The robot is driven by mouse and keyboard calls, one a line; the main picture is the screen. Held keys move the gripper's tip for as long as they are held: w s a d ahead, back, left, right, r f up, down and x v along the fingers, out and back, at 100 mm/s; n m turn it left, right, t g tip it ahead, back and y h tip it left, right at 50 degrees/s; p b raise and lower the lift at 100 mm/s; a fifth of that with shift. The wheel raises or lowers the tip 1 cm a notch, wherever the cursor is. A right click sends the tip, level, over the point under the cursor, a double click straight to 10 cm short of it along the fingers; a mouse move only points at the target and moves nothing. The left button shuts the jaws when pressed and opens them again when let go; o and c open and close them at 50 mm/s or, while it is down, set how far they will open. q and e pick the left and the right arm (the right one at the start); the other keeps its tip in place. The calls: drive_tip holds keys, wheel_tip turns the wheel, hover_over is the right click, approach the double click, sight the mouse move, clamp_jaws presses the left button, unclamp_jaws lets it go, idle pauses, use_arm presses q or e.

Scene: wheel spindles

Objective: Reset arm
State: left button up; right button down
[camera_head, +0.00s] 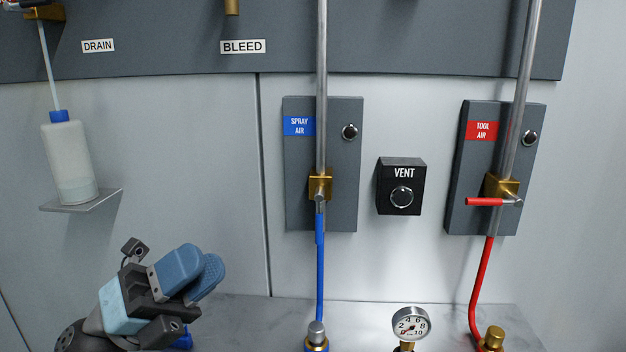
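My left gripper (194,274) is at the lower left, in front of the grey wall and above the bench. Its two blue finger pads overlap closely in this view, so I cannot tell whether there is a gap between them. I see nothing held between them. It is apart from the panels and valves. A small dark blue part (183,340) shows just below it, partly hidden. My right gripper is not in view.
The spray air panel (298,165) has a blue handle (319,228) hanging vertically. The tool air panel (466,205) has a horizontal red handle (485,202). A vent button box (402,186) sits between. A bottle (70,160) stands on a shelf at left; a gauge (411,324) at bottom.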

use_arm(q)
drive_tip(key=w+a+f+n+t+y, duration=0.1)
drive_tip(key=a+f+n+t+y, duration=0.45)
drive_tip(key=f+n+y, duration=0.85)
drive_tip(key=w+a+f+n+t+y, duration=0.2)
drive_tip(key=a+f+n+t+y, duration=0.4)
drive_tip(key=n, duration=1.1)
drive_tip(key=s+a+f+n+g+y, duration=0.2)
drive_tip(key=s+f+n+g+y, duration=0.3)
drive_tip(key=s+f+g, duration=1.25)
drive_tip(key=w+d+f+t+h+p, duration=0.3)
drive_tip(key=d+f+t+p, duration=0.1)
drive_tip(key=t+p, duration=0.4)
drive_tip(key=shift+w+d+h+p, duration=0.3)
drive_tip(key=shift+d+p, duration=0.6)
drive_tip(key=shift+p, duration=0.05)
drive_tip(key=shift+o, duration=0.4)
drive_tip(key=shift+d+f+t+p, duration=0.25)
drive_tip(key=shift+d+t+p, duration=0.15)
drive_tip(key=shift+t+p, duration=0.15)
drive_tip(key=shift+w+d+f+m+t+h, duration=0.1)
drive_tip(key=shift+m+t+h, duration=0.15)
drive_tip(key=shift+m+h, duration=0.05)
